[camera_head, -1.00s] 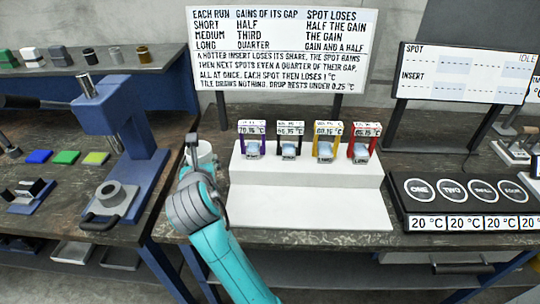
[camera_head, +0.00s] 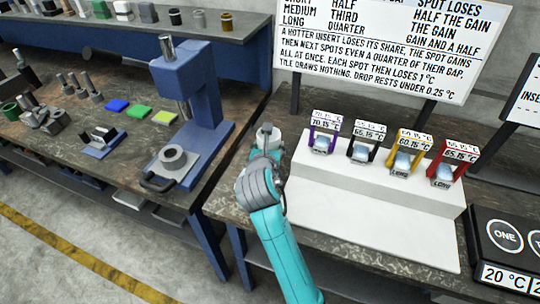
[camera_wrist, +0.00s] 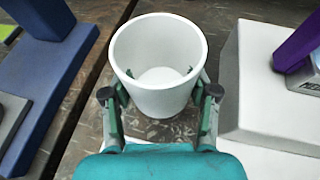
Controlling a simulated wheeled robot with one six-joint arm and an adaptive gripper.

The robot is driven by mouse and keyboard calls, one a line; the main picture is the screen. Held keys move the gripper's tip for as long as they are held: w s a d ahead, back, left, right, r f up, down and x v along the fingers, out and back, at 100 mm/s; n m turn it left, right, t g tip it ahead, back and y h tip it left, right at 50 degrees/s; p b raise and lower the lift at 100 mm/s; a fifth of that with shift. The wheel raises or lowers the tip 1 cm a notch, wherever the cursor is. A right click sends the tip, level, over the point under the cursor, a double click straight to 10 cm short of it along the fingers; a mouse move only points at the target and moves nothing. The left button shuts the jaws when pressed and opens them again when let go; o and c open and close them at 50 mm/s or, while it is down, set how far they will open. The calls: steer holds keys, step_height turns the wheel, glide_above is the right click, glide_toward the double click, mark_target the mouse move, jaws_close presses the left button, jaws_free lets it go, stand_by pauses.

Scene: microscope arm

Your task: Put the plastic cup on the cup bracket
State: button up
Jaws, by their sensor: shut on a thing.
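The white plastic cup (camera_wrist: 160,104) is upright between the two fingers of my gripper (camera_wrist: 160,92), which is shut on it from both sides. The cup is open at the top and looks empty, apart from small green bits showing at its inner wall. In the head view my gripper (camera_head: 266,146) and the cup are just left of the white stepped stand, over the dark bench. I cannot tell whether the cup touches the bench. I cannot surely pick out the cup bracket; a grey ring-shaped holder (camera_head: 173,158) sits on the base of a blue press.
The blue press (camera_head: 205,100) stands to the left, past a gap between benches. The white stepped stand (camera_head: 375,215) with several coloured frames is close on the right. Coloured tiles (camera_head: 140,113) and a small blue-grey rack (camera_head: 100,142) lie on the left bench.

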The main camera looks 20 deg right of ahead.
steer(key=shift+f, duration=1.8)
steer(key=shift+f, duration=0.1)
steer(key=o, duration=1.2)
